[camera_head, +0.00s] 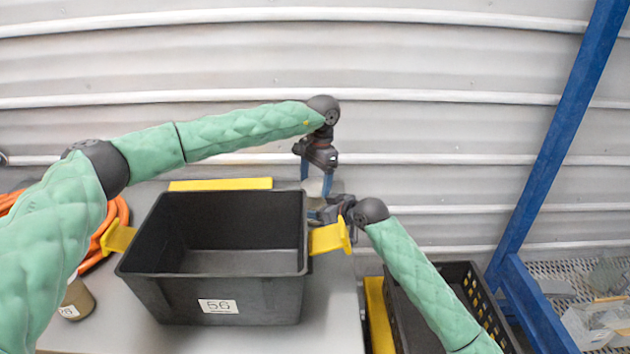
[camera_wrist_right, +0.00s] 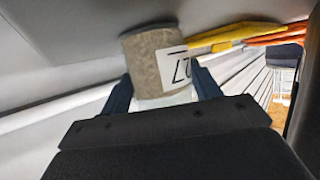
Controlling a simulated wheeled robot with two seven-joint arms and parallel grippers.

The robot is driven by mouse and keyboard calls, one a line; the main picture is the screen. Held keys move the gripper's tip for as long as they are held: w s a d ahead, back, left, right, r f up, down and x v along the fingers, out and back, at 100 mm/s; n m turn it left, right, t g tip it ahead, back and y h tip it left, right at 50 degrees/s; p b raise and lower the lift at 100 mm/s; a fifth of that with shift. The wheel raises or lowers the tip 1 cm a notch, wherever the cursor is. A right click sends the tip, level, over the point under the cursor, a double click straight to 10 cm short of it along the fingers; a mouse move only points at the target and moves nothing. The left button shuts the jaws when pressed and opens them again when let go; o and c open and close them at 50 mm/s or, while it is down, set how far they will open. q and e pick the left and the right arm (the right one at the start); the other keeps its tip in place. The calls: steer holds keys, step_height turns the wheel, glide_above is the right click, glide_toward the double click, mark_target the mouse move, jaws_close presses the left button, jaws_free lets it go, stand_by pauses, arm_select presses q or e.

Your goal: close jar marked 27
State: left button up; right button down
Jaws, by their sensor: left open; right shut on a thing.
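A jar (camera_wrist_right: 155,66) with a brown speckled body and a white label shows in the right wrist view. A 7 shows on its label; the other mark is cut off at the edge. My right gripper (camera_wrist_right: 160,92) is shut on this jar, with a blue finger on each side. My left gripper (camera_head: 316,180) points down with its blue fingers apart, just above my right gripper (camera_head: 318,212) in the head view. A small pale thing (camera_head: 314,187) shows between the left fingers; I cannot tell whether it is the jar's top or a lid.
A black bin (camera_head: 165,290) marked 56 with yellow handles stands on the grey table (camera_head: 336,318). Another brown jar (camera_head: 78,297) stands left of it, label partly hidden. An orange hose (camera_head: 122,215) lies at left. A black crate (camera_head: 463,272) and blue frame (camera_head: 555,130) are at right.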

arm_select(q)
steer(key=r, duration=0.4)
steer(key=shift+s+d+r, duration=0.1)
steer(key=shift+s+d, duration=0.05)
steer(key=shift+d, duration=0.05)
steer(key=shift+a, duration=0.1)
steer(key=shift+c, duration=0.4)
